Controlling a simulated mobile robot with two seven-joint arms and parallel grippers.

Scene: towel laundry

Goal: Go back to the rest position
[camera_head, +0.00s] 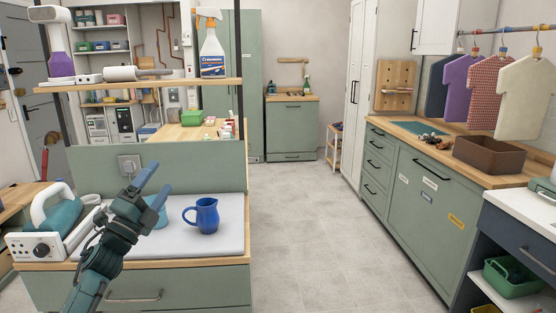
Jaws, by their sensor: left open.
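My left gripper (155,183) is in the camera_head view, its arm coming up from the bottom left. It is raised in front of the ironing counter, with its two blue fingers apart and nothing between them. A light blue cup (157,212) stands behind the gripper and is partly hidden by it. A dark blue jug (204,215) stands upright to the right of the gripper, apart from it. My right gripper does not show.
A teal iron (62,215) stands at the counter's left. A shelf (150,86) above holds a spray bottle (212,46). Bare floor (300,215) runs down the middle. On the right, a counter holds a brown bin (490,153) below hanging shirts (522,97).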

